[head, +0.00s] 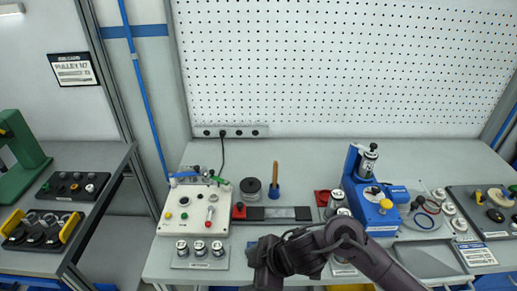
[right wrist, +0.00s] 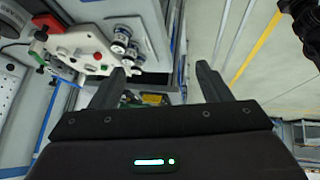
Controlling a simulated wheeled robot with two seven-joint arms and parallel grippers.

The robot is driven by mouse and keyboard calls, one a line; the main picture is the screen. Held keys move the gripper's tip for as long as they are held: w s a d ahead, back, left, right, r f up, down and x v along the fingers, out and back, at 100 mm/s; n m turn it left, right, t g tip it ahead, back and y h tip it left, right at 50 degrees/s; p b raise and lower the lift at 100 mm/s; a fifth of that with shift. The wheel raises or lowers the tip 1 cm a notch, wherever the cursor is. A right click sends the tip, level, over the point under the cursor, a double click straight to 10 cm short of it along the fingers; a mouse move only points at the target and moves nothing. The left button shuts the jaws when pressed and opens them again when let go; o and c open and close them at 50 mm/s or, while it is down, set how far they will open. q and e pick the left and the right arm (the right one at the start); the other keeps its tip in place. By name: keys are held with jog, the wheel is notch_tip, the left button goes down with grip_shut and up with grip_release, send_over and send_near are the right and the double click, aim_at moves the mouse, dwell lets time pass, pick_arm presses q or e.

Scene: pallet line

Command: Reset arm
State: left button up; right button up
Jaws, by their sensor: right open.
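My right arm comes in from the lower right of the head view, and its dark gripper (head: 263,263) is over the front edge of the bench (head: 235,255). Its fingers are hard to make out there. In the right wrist view the two fingers of my right gripper (right wrist: 158,85) stand wide apart with nothing between them. They point towards the bench's front side and the floor. The white control box (head: 194,208) with coloured buttons and a small lever is to the left of the gripper; it also shows in the right wrist view (right wrist: 88,45). My left gripper is not in view.
Metal cylinders on a plate (head: 200,262) lie just left of my gripper. A blue press (head: 372,195), a grey tray (head: 428,258) and a parts board (head: 490,205) stand to the right. A side table (head: 95,160) is at the left, with a floor gap before the bench.

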jog(key=d+r+m+t+h, duration=0.2)
jog(key=d+r+m+t, duration=0.25)
jog(key=m, duration=0.25)
jog(key=s+d+f+m+g+h, duration=0.2)
jog(key=s+d+m, duration=0.2)
jog(key=s+d, duration=0.3)
jog(key=s+d+f+m+g+h, duration=0.2)
jog(key=s+d+f+m+h, duration=0.15)
jog(key=d, duration=0.65)
notch_tip(320, 180, down, 33)
jog(key=s+g+b, duration=0.1)
jog(key=s+b, duration=0.2)
jog(key=b, duration=0.2)
pick_arm(q)
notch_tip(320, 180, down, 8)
jog(key=b, duration=0.3)
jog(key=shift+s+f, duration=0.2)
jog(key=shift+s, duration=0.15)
pick_arm(e)
jog(key=s+d+f+g, duration=0.1)
jog(key=s+d+f, duration=0.2)
jog(key=s+f, duration=1.6)
notch_tip(320, 180, down, 3)
jog(key=shift+d+r+y, duration=0.1)
jog(key=shift+d+y, duration=0.05)
jog(key=shift+y, duration=0.2)
